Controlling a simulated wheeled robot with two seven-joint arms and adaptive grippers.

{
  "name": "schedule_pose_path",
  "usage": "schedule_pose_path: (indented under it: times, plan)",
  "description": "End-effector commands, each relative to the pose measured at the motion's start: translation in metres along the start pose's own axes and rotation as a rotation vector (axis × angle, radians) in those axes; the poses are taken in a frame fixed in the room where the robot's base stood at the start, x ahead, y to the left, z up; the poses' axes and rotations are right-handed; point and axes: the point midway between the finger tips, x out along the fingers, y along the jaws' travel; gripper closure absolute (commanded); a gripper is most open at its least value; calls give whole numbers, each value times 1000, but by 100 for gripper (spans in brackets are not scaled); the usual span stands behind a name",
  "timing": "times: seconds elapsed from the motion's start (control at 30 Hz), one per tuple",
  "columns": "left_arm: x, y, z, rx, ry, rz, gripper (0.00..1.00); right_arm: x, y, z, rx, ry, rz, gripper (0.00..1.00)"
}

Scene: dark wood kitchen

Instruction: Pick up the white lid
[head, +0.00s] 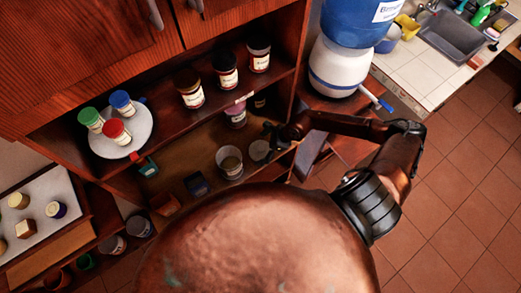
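A pale round piece that looks like the white lid (260,151) lies on the lower shelf of the open cabinet, just right of a clear, pale container (231,168). My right gripper (272,134) reaches in from the right at the shelf opening, close above and right of the pale round piece. It is small and dark here, so I cannot tell whether its fingers are open or touch the piece. My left gripper is not in view.
The upper shelf holds labelled jars (227,72) and a round white tray (138,143) with capped bottles. A pink-lidded jar (236,117) stands behind the gripper. Small boxes (197,184) sit left. A blue and white water dispenser (338,68) stands right.

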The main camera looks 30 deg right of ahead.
Motion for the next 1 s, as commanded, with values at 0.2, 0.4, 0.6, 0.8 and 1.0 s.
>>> schedule_pose_path:
  times: [0.2, 0.4, 0.6, 0.8, 1.0]
  plan:
    - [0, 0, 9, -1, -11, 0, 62, 0, 0, 0, 1, 0, -1, 18]
    - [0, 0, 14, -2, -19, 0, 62, -1, 0, 0, 1, -1, -1, 31]
    - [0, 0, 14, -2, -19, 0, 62, -1, 0, 0, 2, -1, -1, 40]
    - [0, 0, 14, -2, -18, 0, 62, -3, -1, 1, 1, -1, -1, 40]
    - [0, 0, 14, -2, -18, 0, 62, -27, -1, 17, -2, -2, -3, 40]
